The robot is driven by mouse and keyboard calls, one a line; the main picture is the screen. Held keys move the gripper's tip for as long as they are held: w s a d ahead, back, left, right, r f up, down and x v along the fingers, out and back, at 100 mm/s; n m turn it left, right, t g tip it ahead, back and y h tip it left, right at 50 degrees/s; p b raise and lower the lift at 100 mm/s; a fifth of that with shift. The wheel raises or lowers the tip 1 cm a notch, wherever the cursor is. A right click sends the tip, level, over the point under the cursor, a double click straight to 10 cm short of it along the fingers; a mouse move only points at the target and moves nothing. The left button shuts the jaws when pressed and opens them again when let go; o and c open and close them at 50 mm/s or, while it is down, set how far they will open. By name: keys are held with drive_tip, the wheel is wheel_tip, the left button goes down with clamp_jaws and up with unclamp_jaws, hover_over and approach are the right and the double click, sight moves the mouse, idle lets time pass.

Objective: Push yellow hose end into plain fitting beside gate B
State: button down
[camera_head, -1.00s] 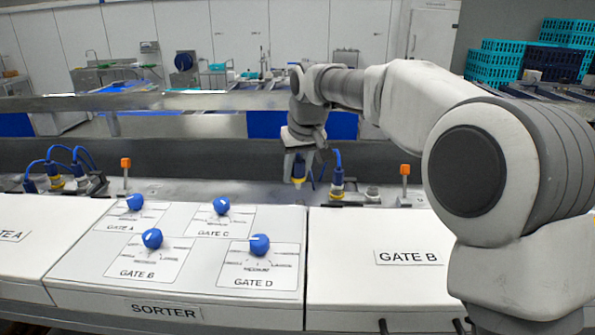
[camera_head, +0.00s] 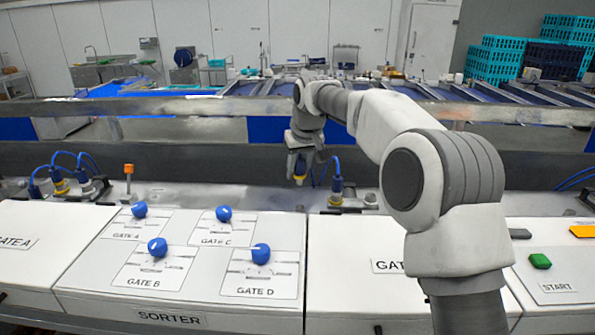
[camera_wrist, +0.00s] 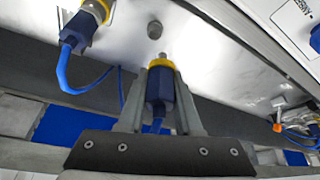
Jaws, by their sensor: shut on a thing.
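My gripper (camera_head: 300,167) is shut on the yellow hose end (camera_head: 300,179), a dark blue connector with a yellow collar, above the metal deck behind the panels. In the wrist view my gripper's fingers (camera_wrist: 160,98) flank the blue body, and the yellow collar (camera_wrist: 161,64) and short metal tip stick out beyond them. A plain grey round fitting (camera_wrist: 155,29) stands just past the tip, apart from it. In the head view a plain grey fitting (camera_head: 371,199) stands behind the gate B panel (camera_head: 340,265), whose label is partly hidden by my arm.
Beside it, another blue hose connector (camera_head: 337,186) stands upright in a fitting; a plugged connector with a yellow ring also shows in the wrist view (camera_wrist: 84,28). The sorter panel (camera_head: 80,277) has blue knobs. An orange-topped post (camera_head: 128,170) and hoses are at left. A metal rail (camera_head: 200,104) crosses behind.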

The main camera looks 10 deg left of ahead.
drive_tip(key=shift+w+a+f, duration=0.15)
drive_tip(key=shift+w+a, duration=0.05)
drive_tip(key=shift+w, duration=0.7)
drive_tip(key=shift+w+a+f, duration=0.15)
drive_tip(key=shift+w, duration=0.7)
drive_tip(key=shift+f, duration=0.1)
drive_tip(key=b, duration=0.4)
hover_over(298, 206)
drive_tip(key=shift+w+f, duration=0.1)
drive_tip(key=shift+f, duration=2.75)
drive_tip(key=shift+f, duration=0.2)
drive_tip(key=shift+f+b, duration=0.6)
drive_tip(key=shift+f, duration=0.3)
drive_tip(key=shift+f+p, duration=0.2)
drive_tip(key=shift+p, duration=0.2)
drive_tip(key=shift+f+b, duration=0.7)
drive_tip(key=shift+f, duration=0.6)
drive_tip(key=c, duration=1.1)
unclamp_jaws()
drive_tip(key=shift+c, duration=1.4)
